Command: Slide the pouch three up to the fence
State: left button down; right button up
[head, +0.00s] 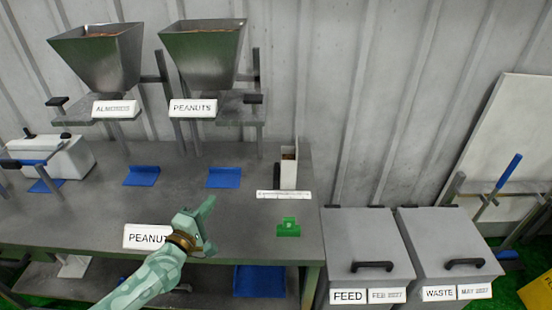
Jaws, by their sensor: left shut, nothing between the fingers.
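My left gripper (206,214) is shut and empty above the front part of the grey workbench (200,155). Its arm comes in from the bottom left. I cannot pick out pouch three or the fence for certain. A narrow white upright holder (288,172) with something brown at its top stands at the bench's right end, right of and behind the gripper. A white strip with tiny print (284,194) is at its foot. A small green piece (288,229) is at the front right, apart from the gripper. My right gripper is not in view.
Hoppers marked ALMONDS (98,60) and PEANUTS (202,58) stand over the bench. Blue pieces (141,176) (224,178) lie below them. A white machine (62,157) is at left. Lidded FEED (366,245) and WASTE (447,243) bins stand right.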

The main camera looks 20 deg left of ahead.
aim_at(289, 154)
jog(key=i+l, duration=0.15)
jog(key=i, duration=0.85)
